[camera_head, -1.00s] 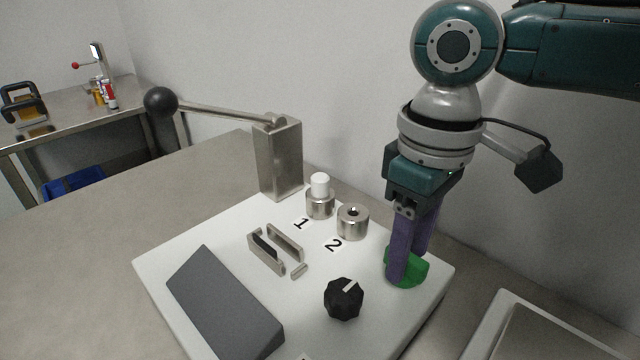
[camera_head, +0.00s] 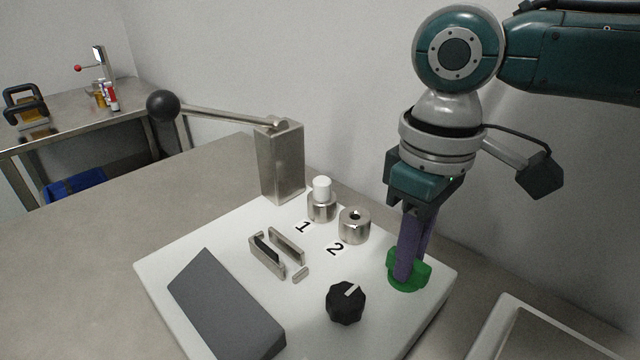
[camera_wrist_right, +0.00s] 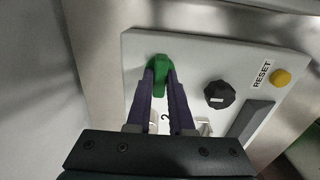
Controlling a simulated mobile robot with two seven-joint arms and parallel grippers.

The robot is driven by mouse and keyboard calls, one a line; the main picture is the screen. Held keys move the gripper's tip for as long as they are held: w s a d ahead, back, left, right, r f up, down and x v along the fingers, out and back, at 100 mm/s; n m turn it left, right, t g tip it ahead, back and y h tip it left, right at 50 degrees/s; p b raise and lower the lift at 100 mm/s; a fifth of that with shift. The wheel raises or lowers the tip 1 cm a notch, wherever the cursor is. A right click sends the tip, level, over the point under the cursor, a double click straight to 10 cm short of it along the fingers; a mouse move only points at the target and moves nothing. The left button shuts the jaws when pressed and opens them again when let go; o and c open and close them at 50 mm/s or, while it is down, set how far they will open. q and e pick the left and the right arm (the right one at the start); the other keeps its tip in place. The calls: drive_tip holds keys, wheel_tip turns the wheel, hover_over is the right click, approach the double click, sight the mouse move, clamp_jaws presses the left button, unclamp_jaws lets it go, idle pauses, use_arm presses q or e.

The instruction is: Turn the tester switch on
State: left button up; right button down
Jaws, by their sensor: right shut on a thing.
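The tester is a white panel (camera_head: 225,240) on the table. The green switch (camera_head: 410,275) is at its right corner. My right gripper (camera_head: 405,278) points down at the green switch with its purple fingers shut on it. In the right wrist view the green switch (camera_wrist_right: 160,68) shows between the fingertips of my right gripper (camera_wrist_right: 160,82). The fingers hide part of the switch in the head view. My left gripper is not in view.
The panel carries a black knob (camera_head: 345,303), metal cylinders (camera_head: 354,226), a metal clip (camera_head: 268,256) and a grey sloped block (camera_head: 225,305). A lever press (camera_head: 281,165) stands behind. A yellow reset button (camera_wrist_right: 281,77) shows in the wrist view. A tray (camera_head: 490,330) lies at the right.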

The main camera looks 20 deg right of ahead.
drive_tip(key=shift+r+m+p, duration=0.2)
drive_tip(key=shift+m+p, duration=0.2)
drive_tip(key=shift+p, duration=0.5)
drive_tip(key=m+p, duration=0.5)
drive_tip(key=p, duration=0.3)
drive_tip(key=shift+m, duration=0.4)
drive_tip(key=shift+m+p, duration=0.7)
drive_tip(key=shift+m, duration=0.2)
drive_tip(key=m+p, duration=0.2)
drive_tip(key=m, duration=0.2)
drive_tip(key=shift+m+p, duration=0.3)
drive_tip(key=shift+p, duration=0.1)
drive_tip(key=shift+f+m+p, duration=0.1)
drive_tip(key=shift+m+p, duration=0.35)
drive_tip(key=shift+m, duration=0.75)
use_arm(q)
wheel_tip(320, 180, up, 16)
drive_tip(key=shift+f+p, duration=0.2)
drive_tip(key=shift+p, duration=0.15)
use_arm(e)
drive_tip(key=shift+m, duration=1.2)
drive_tip(key=shift+f, duration=0.1)
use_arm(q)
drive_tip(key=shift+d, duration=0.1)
use_arm(e)
drive_tip(key=shift+m, duration=0.3)
